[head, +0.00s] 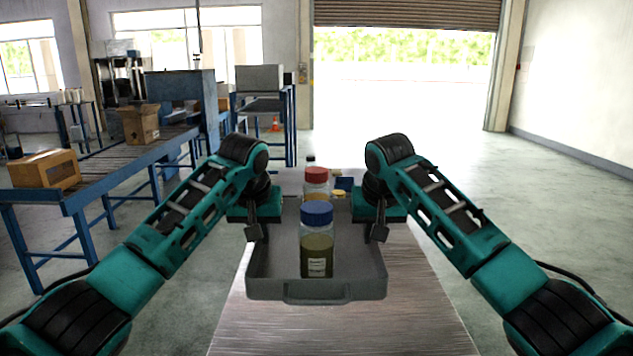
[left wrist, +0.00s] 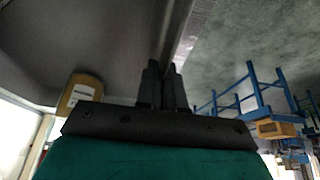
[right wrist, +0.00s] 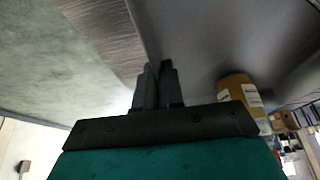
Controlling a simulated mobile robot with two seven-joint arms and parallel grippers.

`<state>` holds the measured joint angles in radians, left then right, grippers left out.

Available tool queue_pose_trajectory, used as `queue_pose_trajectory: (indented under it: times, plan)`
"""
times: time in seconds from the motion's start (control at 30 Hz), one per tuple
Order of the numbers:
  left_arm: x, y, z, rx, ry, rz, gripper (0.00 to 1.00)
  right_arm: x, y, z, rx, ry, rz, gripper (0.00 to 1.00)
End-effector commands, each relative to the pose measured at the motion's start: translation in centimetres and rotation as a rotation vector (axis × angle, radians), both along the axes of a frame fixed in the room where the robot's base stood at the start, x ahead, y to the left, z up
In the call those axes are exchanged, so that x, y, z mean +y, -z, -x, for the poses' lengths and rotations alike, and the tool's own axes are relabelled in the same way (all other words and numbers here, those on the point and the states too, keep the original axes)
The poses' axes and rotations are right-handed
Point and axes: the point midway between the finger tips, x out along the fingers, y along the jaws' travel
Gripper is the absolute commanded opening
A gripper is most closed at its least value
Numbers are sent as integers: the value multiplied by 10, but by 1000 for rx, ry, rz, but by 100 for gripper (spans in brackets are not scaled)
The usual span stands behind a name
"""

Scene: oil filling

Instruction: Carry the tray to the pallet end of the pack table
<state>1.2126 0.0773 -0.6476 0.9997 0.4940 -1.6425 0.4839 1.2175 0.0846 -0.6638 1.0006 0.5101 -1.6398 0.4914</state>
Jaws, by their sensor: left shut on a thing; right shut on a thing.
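The grey tray (head: 265,275) is in the middle of the head view, over the brushed-metal table (head: 340,327). A jar with a blue lid (head: 317,240) and greenish contents stands in it near the front. A jar with a red lid (head: 316,183) and amber contents stands behind. My left gripper (head: 254,232) is shut on the tray's left wall, and my right gripper (head: 380,232) is shut on its right wall. Both wrist views show the fingers closed over the wall's edge, left (left wrist: 165,85) and right (right wrist: 155,85). I cannot tell whether the tray touches the table.
Behind the tray are a small blue item (head: 344,183) and yellow pieces, partly hidden. A roller conveyor (head: 110,160) with cardboard boxes (head: 45,170) runs along the left. The floor to the right (head: 500,190) is open. A roller door (head: 405,12) stands open at the back.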

Motion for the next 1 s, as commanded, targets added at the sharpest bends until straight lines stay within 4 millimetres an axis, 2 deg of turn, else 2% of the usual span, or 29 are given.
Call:
queue_pose_trajectory:
  times: [0.17, 0.37, 1.0]
  plan:
    - [-1, -2, -1, -4, 2, 1, 0, 1, -2, -1, -5, -3, -2, 0]
    - [-1, -1, 7, -3, 3, 2, 0, 1, -2, 7, -5, -3, -2, 0]
    - [-1, -1, 54, -4, 3, 2, 0, 1, -2, 54, -6, -4, -4, 0]
